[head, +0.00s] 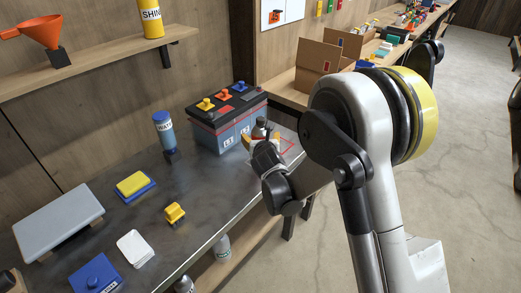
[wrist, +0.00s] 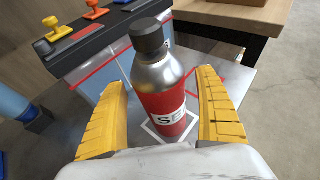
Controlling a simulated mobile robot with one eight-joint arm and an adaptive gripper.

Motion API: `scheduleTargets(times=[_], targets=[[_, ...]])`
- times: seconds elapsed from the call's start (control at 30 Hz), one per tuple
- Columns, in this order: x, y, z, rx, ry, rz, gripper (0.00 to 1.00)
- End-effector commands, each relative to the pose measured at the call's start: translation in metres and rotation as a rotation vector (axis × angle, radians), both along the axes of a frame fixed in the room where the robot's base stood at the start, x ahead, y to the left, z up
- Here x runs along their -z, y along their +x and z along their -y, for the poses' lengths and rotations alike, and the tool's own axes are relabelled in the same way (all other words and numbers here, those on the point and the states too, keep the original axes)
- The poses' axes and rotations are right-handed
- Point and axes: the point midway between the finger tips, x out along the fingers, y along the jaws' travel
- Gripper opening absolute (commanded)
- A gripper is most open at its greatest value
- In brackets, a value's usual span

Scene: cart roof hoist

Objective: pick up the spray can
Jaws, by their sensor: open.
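A red and silver can (wrist: 165,95) with a dark cap stands upright in the wrist view, with a white label reading "SE" in part. It stands over a marked outline on the table and is the likely spray can. My gripper (wrist: 162,82) is open, with one yellow finger on each side of the can.
A large battery (head: 228,120) stands close behind the can. A blue bottle (head: 164,132), a yellow block (head: 175,213) and a yellow-and-blue sponge-like block (head: 132,184) are on the dark table (head: 205,200). A yellow can (head: 151,18) stands on the wall shelf. Open boxes (head: 318,65) are behind.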

Motion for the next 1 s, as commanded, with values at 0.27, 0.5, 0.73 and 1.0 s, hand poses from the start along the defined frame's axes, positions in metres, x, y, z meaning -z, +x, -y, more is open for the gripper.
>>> scheduleTargets(times=[0.27, 0.5, 0.73, 1.0], targets=[[0.001, 0.005, -0.001, 0.0, 0.001, 0.0, 0.83], [0.001, 0.005, -0.001, 0.0, 0.001, 0.0, 0.15], [0.0, 0.005, -0.001, -0.001, 0.0, 0.0, 0.15], [-0.022, 0.005, -0.001, -0.001, 0.001, 0.001, 0.15]])
